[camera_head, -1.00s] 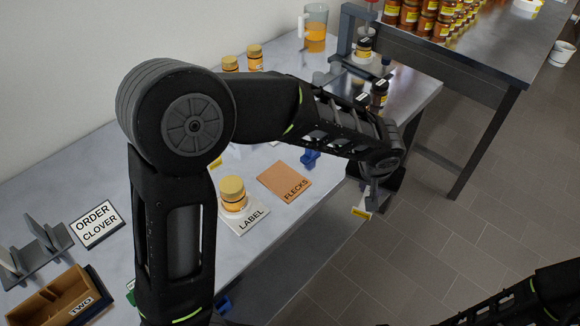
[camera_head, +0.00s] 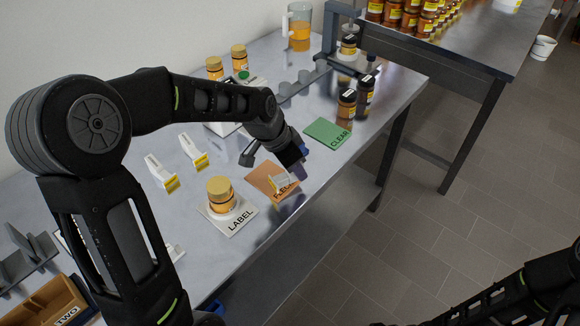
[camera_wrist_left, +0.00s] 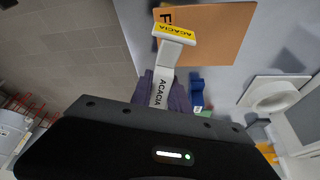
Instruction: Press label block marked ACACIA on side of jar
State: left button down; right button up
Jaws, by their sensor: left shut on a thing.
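The label block marked ACACIA (camera_wrist_left: 175,32) is white with a yellow label face and a pale handle. My left gripper (camera_wrist_left: 160,93) is shut on its handle in the left wrist view. In the head view, the held block (camera_head: 283,182) hangs over the brown FLECKS mat (camera_head: 262,174), hiding part of its lettering. A honey jar (camera_head: 221,197) with a golden lid stands upright on the white LABEL mat (camera_head: 240,221), left of the block and apart from it. The jar's own label side cannot be made out. My right arm shows at the lower right; its gripper is out of frame.
A green CLEAR mat (camera_head: 328,133) and dark jars (camera_head: 346,106) lie farther right. The bench's front edge runs close to the mats.

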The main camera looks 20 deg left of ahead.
pick_arm(q)
jog(key=shift+a+r+m, duration=0.1)
jog(key=shift+a+m, duration=0.4)
jog(key=shift+a, duration=0.35)
jog(key=shift+s, duration=0.1)
jog(key=shift+s+a+b, duration=0.6)
jog(key=shift+s+a, duration=0.6)
jog(key=shift+s, duration=0.25)
jog(key=shift+s+a+b, duration=0.6)
jog(key=shift+s+a, duration=0.6)
jog(key=shift+s, duration=0.25)
jog(key=shift+s+d+m+g+h+b, duration=0.35)
jog(key=shift+s+d+m+b, duration=0.1)
jog(key=shift+s+m, duration=0.4)
jog(key=shift+s+d+m+g+h+b, duration=0.25)
jog(key=shift+s+d+m+g+b, duration=0.25)
jog(key=shift+m, duration=0.55)
jog(key=shift+s+d+m+g+h+b, duration=0.15)
jog(key=shift+s+d+m+g+b, duration=0.2)
jog(key=shift+s+m, duration=0.6)
jog(key=shift+s+d+m+g+h+b, duration=0.15)
jog(key=shift+s+d+m+g, duration=0.15)
jog(key=shift+s+d+m, duration=0.6)
jog(key=shift+w+a+m, duration=0.2)
jog(key=shift+a+m, duration=0.05)
jog(key=shift+a, duration=0.15)
